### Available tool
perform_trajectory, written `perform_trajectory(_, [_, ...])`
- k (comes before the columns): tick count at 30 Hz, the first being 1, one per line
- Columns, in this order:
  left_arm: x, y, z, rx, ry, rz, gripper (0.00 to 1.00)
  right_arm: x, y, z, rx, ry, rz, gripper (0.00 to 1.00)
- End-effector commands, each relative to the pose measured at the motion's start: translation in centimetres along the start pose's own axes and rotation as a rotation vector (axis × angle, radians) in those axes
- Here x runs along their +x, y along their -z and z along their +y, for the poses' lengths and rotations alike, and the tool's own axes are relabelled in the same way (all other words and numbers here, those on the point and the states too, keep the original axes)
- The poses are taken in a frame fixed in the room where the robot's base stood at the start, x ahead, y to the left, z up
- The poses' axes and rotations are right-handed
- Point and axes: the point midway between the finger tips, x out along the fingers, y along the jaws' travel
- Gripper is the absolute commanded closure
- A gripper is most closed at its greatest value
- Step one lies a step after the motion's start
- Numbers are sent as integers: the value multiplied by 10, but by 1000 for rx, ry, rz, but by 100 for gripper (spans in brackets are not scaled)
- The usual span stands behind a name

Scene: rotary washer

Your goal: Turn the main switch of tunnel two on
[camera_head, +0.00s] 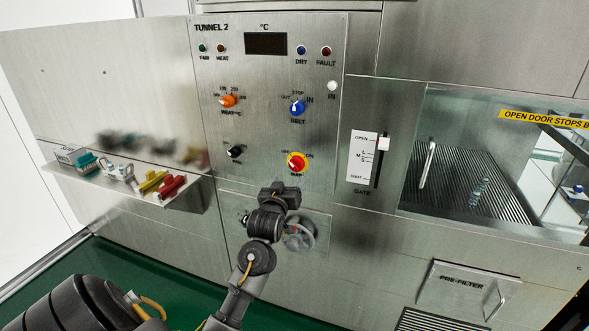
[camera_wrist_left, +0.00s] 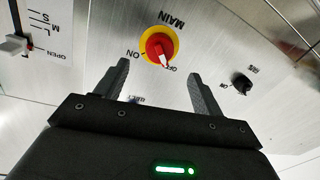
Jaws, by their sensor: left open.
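The main switch (camera_head: 296,163) is a red knob on a yellow disc, low on the tunnel 2 panel (camera_head: 220,65). In the left wrist view the main switch (camera_wrist_left: 158,46) appears upside down, and its white pointer is at the OFF label, with ON to the picture's left. My left gripper (camera_head: 280,188) is just below the switch in the head view. In the left wrist view its two fingers (camera_wrist_left: 158,76) are spread and empty, and the knob shows between and beyond the tips, apart from them. My right gripper is not in view.
Nearby are the black fan knob (camera_head: 234,151), blue belt knob (camera_head: 297,107), orange heat knob (camera_head: 228,101) and gate slider (camera_head: 383,144). A shelf (camera_head: 190,209) with coloured items juts out at left. A round handle (camera_head: 300,235) sits behind my left arm.

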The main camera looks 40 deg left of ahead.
Motion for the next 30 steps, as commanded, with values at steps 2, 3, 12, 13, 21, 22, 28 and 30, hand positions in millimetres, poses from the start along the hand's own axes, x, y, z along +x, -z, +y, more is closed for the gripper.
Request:
perform_trajectory(2, [16, 3, 0, 3, 0, 0, 32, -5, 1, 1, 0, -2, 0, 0])
perform_trajectory(3, [24, 3, 0, 3, 1, -1, 32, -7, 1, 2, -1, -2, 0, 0])
perform_trajectory(12, [72, 1, 0, 2, 1, -2, 32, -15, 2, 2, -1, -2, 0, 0])
perform_trajectory(13, [75, 1, 0, 2, 1, -1, 32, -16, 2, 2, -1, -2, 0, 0])
perform_trajectory(21, [85, 0, 0, 1, 0, -1, 32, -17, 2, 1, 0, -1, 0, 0])
perform_trajectory(22, [85, 0, 0, 1, 0, -1, 32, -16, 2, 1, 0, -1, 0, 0])
perform_trajectory(28, [85, 0, 0, 2, 0, -1, 39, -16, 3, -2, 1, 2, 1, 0])
perform_trajectory(30, [85, 0, 0, 2, 0, -1, 49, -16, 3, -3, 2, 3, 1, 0])
